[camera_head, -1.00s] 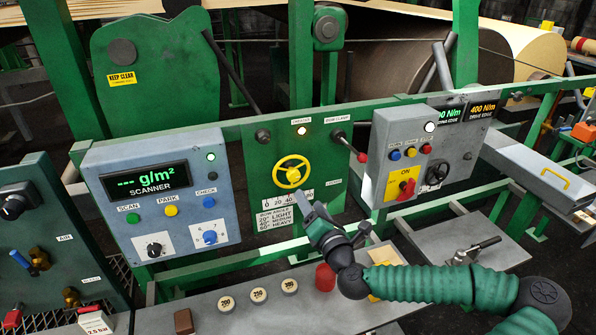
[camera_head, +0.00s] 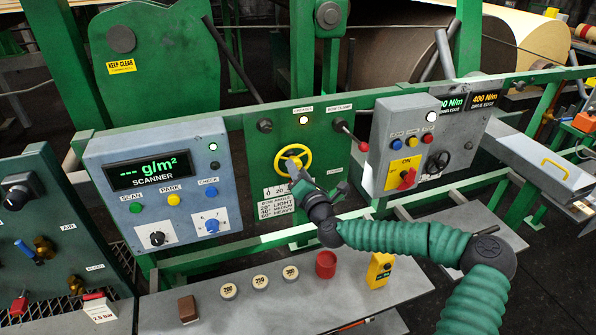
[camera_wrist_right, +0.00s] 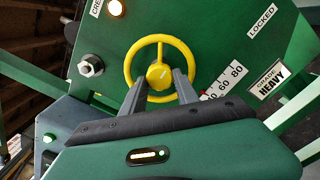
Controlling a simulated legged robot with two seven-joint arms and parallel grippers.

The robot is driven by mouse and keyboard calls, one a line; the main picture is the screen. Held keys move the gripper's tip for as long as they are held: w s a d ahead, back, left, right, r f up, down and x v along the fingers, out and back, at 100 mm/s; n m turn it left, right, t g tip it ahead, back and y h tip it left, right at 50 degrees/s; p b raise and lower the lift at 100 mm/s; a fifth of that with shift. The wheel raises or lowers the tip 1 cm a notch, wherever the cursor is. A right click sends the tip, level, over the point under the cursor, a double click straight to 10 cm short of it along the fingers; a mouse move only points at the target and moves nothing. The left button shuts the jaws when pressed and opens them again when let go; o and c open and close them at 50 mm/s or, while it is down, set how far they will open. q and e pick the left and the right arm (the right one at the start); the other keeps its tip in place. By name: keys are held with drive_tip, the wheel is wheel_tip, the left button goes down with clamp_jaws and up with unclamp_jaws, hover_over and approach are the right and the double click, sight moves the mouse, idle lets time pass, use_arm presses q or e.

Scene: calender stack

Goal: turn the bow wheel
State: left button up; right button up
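The yellow bow wheel (camera_head: 293,146) sits on the green upright panel (camera_head: 260,160), and its hub shows in the right wrist view (camera_wrist_right: 158,75). My right gripper (camera_head: 293,168) is at the wheel's lower part. In the right wrist view its two grey fingers (camera_wrist_right: 160,79) are apart, one on each side of the hub, overlapping the lower rim. Whether they touch the wheel I cannot tell. The angle scale (camera_wrist_right: 222,82) with a red pointer lies beside the wheel, partly hidden by the gripper in the head view. My left gripper is not in view.
The scanner box (camera_head: 160,190) is left of the panel and the grey switch box (camera_head: 405,150) right. A red-knobbed lever (camera_head: 362,146) sticks out near the wheel. The shelf below holds several round weights (camera_head: 260,282), a red cup (camera_head: 326,264) and a yellow device (camera_head: 380,270).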

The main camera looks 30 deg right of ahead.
drive_tip(key=shift+f, duration=0.1)
clamp_jaws()
drive_tip(key=shift+d, duration=0.1)
